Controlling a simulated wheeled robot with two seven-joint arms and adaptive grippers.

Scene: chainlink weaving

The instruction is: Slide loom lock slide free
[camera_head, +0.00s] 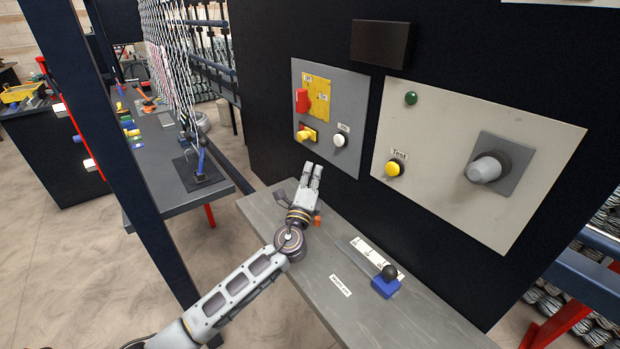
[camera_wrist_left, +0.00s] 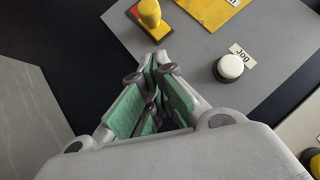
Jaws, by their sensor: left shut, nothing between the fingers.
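A blue slide block with a black ball knob (camera_head: 386,285), which looks like the loom lock slide, sits on the grey shelf (camera_head: 350,309) in the head view. It is at the front end of a thin slot, next to a white label strip. My left gripper (camera_head: 313,172) is shut and empty. It is above the shelf's back left, up and left of the slide and clearly apart from it, pointing toward the control panel. In the wrist view my left gripper's green-padded fingers (camera_wrist_left: 152,85) are close together. The slide is not in that view. My right gripper is not in view.
The grey panel (camera_head: 354,95) holds a red switch (camera_head: 302,100), a yellow knob (camera_head: 306,134) and a white Jog button (camera_head: 341,140). The pale panel (camera_head: 450,120) has a yellow Test button (camera_head: 394,168) and a large grey knob (camera_head: 488,167). A dark post stands left.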

